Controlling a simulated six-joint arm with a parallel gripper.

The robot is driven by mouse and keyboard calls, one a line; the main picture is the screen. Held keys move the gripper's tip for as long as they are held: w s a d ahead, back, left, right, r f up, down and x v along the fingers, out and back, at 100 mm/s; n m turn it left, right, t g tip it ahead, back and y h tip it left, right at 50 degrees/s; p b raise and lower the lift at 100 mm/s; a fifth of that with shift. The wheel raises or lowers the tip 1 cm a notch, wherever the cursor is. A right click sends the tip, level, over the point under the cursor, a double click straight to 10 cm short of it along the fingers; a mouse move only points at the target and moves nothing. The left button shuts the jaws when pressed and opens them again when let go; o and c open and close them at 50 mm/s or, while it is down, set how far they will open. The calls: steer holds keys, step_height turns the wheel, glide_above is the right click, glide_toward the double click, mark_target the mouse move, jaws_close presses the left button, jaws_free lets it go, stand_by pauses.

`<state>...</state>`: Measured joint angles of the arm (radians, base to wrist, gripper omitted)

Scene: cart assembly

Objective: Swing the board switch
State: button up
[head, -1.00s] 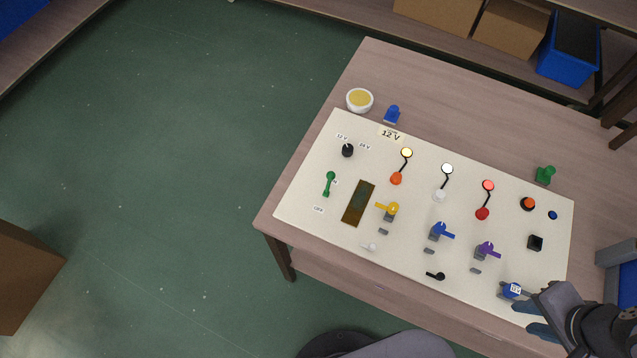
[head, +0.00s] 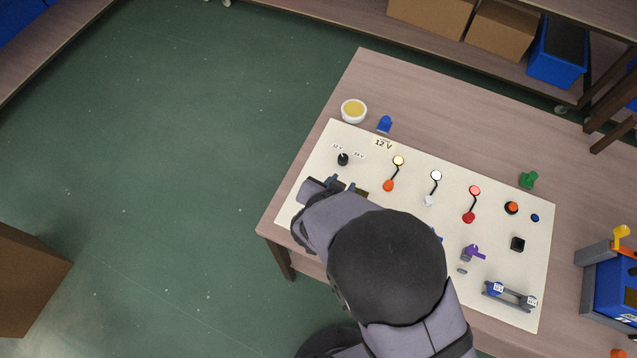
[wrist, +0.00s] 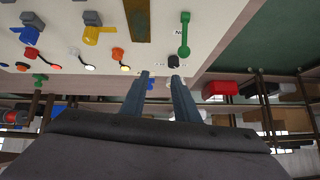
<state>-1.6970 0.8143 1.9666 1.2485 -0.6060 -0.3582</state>
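The board switch, a green lever (wrist: 185,33), shows in the wrist view on the cream panel (head: 518,215), with a partly cut-off label beside it. In the head view my arm hides it. My gripper (wrist: 160,75) is open, with two blue-grey fingers apart and nothing seen between them. In the wrist view the fingertips are below the lever in the picture, apart from it, and the right one is near a black knob (wrist: 173,60). In the head view my gripper (head: 343,185) is over the panel's left part.
The panel also bears colored lamps, a purple lever (head: 473,252), a black square part (head: 518,244) and a grey holder (head: 514,297) with blue 12 V pieces. A white bowl (head: 353,111) and a blue part (head: 385,124) stand behind it. A blue bin (head: 615,290) is at right.

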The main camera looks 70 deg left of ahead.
steer(key=s+d+f+n+t, duration=0.1)
steer(key=s, duration=0.6)
steer(key=shift+p, duration=0.35)
steer(key=shift+a+f, duration=0.1)
steer(key=shift+f, duration=0.05)
